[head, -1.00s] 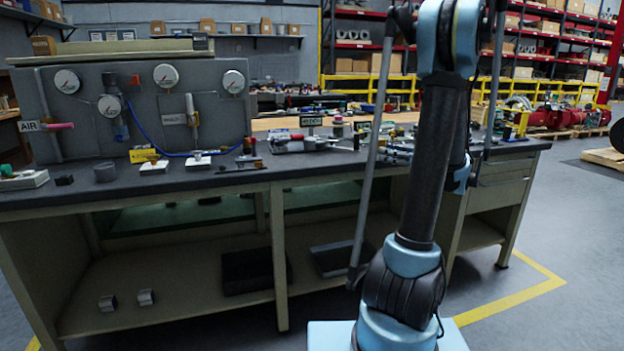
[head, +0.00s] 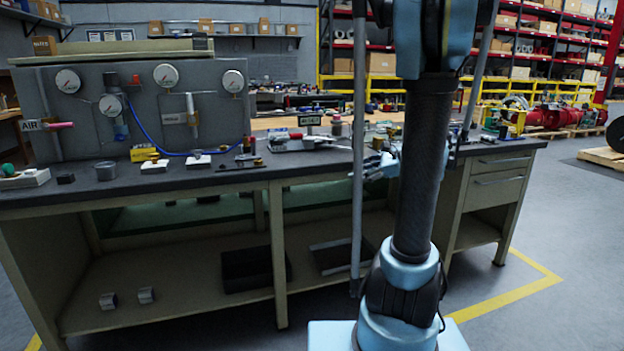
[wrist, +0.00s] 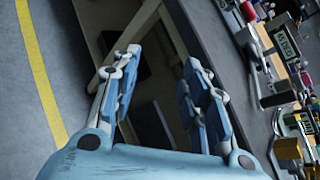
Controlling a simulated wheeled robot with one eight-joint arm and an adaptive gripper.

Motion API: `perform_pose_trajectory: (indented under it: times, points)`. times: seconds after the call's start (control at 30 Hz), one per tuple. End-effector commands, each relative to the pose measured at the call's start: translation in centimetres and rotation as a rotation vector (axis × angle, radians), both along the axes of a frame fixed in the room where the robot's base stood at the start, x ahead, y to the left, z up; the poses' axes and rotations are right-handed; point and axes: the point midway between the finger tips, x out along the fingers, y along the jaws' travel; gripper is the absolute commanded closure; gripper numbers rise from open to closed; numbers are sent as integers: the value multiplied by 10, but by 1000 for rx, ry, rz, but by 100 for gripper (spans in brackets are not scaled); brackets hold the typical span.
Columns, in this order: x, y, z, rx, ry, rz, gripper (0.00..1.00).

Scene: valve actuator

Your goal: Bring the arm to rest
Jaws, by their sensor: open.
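My gripper (wrist: 162,68) is open in the wrist view, its two blue-and-grey fingers spread apart with nothing between them. In the head view its blue fingers (head: 379,166) show just left of my dark arm link, in front of the workbench's front edge. The arm stands nearly upright in the head view and hides part of the bench. The wrist view shows the bench top on the right and the bench's open underside beyond the fingers.
The workbench (head: 330,165) carries a gauge panel (head: 150,115), a display (head: 309,120), small white-based parts and loose tools. In the wrist view the display (wrist: 284,42) and a red-handled part (wrist: 247,12) lie to the right. Open floor (head: 565,220) with a yellow line lies right of the bench.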

Motion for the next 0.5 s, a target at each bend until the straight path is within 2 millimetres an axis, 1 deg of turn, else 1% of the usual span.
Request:
perform_pose_trajectory:
  times: [0.03, 0.2, 0.33, 0.5]
  points:
    - [-13, 9, -4, -57, -15, 35, 59]
    - [-52, 29, -24, -267, -76, 165, 59]
    - [-84, 38, -40, -425, -124, 278, 59]
    - [-126, 42, -61, -621, -188, 443, 59]
